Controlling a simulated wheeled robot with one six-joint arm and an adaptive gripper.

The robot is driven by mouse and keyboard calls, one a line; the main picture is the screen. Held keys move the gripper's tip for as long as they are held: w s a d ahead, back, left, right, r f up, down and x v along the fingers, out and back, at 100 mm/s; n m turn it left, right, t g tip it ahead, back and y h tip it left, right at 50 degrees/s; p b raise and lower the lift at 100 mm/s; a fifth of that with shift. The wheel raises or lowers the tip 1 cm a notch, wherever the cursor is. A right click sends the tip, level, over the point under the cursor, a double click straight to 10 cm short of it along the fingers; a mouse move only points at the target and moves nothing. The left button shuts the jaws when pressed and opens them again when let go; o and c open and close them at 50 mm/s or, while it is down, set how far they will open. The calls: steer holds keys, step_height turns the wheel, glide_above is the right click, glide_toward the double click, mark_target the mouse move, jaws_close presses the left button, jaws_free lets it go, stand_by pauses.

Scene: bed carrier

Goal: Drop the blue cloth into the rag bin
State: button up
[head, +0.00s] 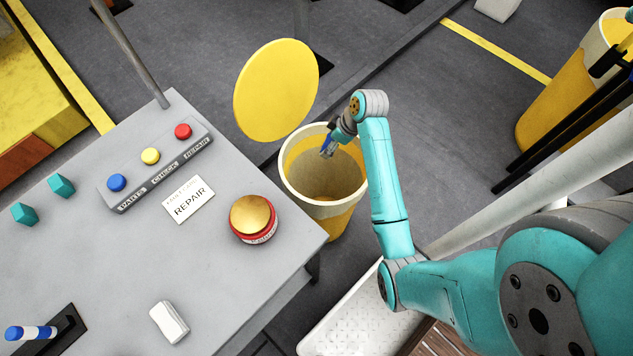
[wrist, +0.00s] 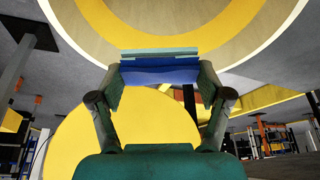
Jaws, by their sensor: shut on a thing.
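The rag bin (head: 290,182) is a round yellow bin with a pale rim, standing just off the table's right corner. Its round yellow lid (head: 276,91) stands open behind it. My gripper (head: 329,150) is over the bin's mouth, pointing down. It is shut on the blue cloth (head: 325,141), of which only a small part shows in the head view. In the wrist view the cloth (wrist: 160,74) is a blue strip between the two fingertips, with the bin's rounded rim and inside (wrist: 190,22) beyond it.
The grey table (head: 235,290) at the left holds a button box (head: 155,164), a "REPAIR" card (head: 188,199), a red tin with a gold top (head: 253,218), a white block (head: 169,322) and teal blocks. Another yellow bin (head: 560,110) stands at the right. A white tray (head: 365,315) lies below my arm.

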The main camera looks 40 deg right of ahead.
steer(key=shift+f, duration=2.85)
steer(key=o, duration=1)
steer(key=v, duration=1.2)
steer(key=shift+s, duration=0.1)
